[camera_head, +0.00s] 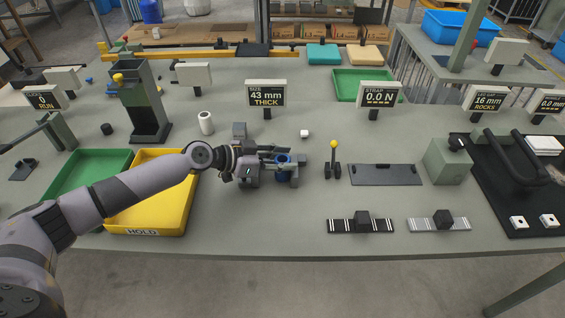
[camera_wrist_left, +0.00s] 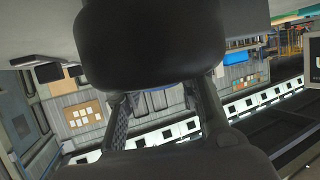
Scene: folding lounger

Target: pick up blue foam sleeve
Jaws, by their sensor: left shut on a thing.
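The blue foam sleeve (camera_head: 284,161) shows in the head view as a short blue ring between the fingers of my left gripper (camera_head: 281,158). My left arm reaches in from the left, and the gripper is shut on the sleeve. In the left wrist view, dark gripper parts (camera_wrist_left: 155,100) fill the middle and hide most of the sleeve. My right gripper is not in view.
A yellow HOLD tray (camera_head: 157,218) and a green tray (camera_head: 75,184) lie to the left, under or beside my arm. A white roll (camera_head: 206,122) stands behind the gripper. A yellow-knobbed lever (camera_head: 333,160) and a dark plate (camera_head: 385,175) are to the right.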

